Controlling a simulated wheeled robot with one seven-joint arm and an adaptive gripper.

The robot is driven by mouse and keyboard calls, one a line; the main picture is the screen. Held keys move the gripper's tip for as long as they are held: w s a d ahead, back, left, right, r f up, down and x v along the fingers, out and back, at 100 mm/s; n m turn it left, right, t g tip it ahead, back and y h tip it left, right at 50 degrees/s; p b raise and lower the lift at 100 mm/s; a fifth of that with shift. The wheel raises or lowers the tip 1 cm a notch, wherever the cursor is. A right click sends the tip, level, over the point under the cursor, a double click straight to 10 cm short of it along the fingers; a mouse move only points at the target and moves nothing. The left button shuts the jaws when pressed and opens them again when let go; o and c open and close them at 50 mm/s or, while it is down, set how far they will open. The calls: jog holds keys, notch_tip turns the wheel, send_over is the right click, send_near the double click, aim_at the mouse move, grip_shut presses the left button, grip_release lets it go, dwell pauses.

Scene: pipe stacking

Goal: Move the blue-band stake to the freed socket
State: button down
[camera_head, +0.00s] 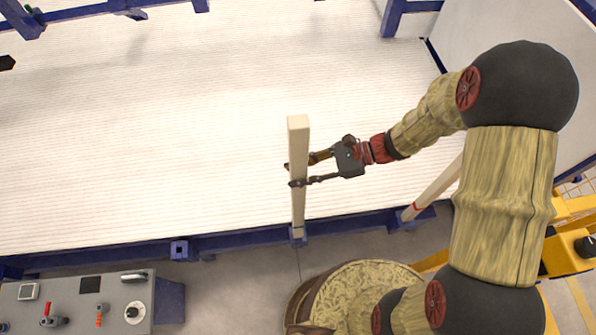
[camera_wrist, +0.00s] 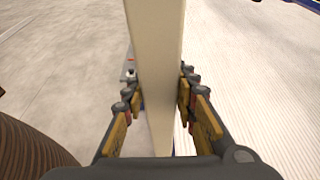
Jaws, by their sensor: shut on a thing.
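A pale, square-sided stake (camera_head: 298,150) stands nearly upright at the middle of the head view. My gripper (camera_head: 291,175) is shut around its middle, with one finger on each side. In the wrist view the stake (camera_wrist: 155,60) runs between my fingers (camera_wrist: 158,100). Its lower end is at a socket (camera_head: 298,233) on the blue rail; whether it is seated inside or just above cannot be told. No blue band shows clearly on it. An empty square socket (camera_head: 180,249) is on the rail to the left.
A second pale stake (camera_head: 440,188) with a red band leans in a socket (camera_head: 411,217) at the right. A control panel (camera_head: 80,303) is at lower left. The white ribbed bed (camera_head: 150,130) behind the rail is clear. A yellow frame (camera_head: 575,205) is at the right.

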jog(key=c, duration=1.5)
grip_release()
jog(key=shift+o, duration=0.8)
jog(key=shift+d, duration=0.1)
jog(key=v, duration=1.2)
